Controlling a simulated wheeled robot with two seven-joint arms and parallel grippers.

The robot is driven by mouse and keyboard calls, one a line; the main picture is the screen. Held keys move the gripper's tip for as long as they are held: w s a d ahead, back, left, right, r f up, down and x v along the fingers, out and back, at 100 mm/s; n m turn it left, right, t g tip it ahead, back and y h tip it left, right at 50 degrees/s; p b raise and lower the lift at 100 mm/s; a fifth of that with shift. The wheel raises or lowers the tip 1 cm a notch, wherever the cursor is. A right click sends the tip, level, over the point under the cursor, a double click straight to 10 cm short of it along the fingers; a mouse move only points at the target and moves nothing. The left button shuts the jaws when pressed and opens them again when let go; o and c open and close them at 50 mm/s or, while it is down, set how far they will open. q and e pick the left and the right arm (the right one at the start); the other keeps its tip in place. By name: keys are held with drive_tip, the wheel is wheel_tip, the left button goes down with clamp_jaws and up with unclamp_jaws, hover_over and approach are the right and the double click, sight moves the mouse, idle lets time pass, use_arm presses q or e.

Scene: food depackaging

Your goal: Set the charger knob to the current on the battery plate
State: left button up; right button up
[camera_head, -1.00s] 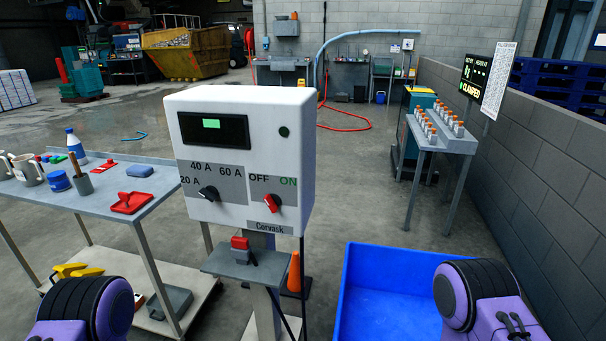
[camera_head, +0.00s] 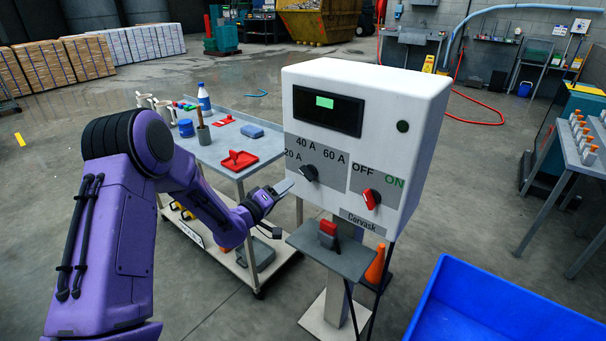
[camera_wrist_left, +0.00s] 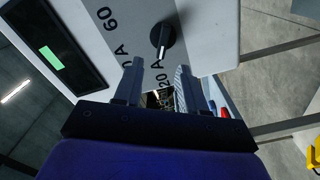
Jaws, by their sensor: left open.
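The white charger box (camera_head: 425,95) stands on a post, with 20 A, 40 A and 60 A marks around a black current knob (camera_head: 308,173). The knob's light pointer line aims toward the 20 A mark in the left wrist view (camera_wrist_left: 162,42). A red OFF/ON switch (camera_head: 371,198) is to its right. A dark display (camera_head: 328,110) has a green patch. My left gripper (camera_head: 287,187) is just left of the knob, its fingers apart and empty; in the left wrist view the fingers (camera_wrist_left: 157,80) point at the panel below the knob. No battery plate is readable. My right gripper is out of view.
A small shelf with a red block (camera_head: 328,230) juts out under the box. A grey cart (camera_head: 215,150) with cups and tools stands to the left behind my arm. A blue bin (camera_head: 440,290) is at lower right, and an orange cone (camera_head: 376,266) is behind the post.

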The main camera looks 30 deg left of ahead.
sight(304, 175)
use_arm(q)
drive_tip(key=w+p, duration=0.1)
drive_tip(key=w, duration=0.3)
drive_tip(key=w+p, duration=0.1)
drive_tip(key=w, duration=0.3)
drive_tip(key=shift+w+d+f, duration=0.15)
drive_tip(key=shift+w+d, duration=0.05)
drive_tip(key=shift+w, duration=0.05)
drive_tip(key=shift+w+d, duration=0.1)
drive_tip(key=shift+w, duration=0.4)
clamp_jaws()
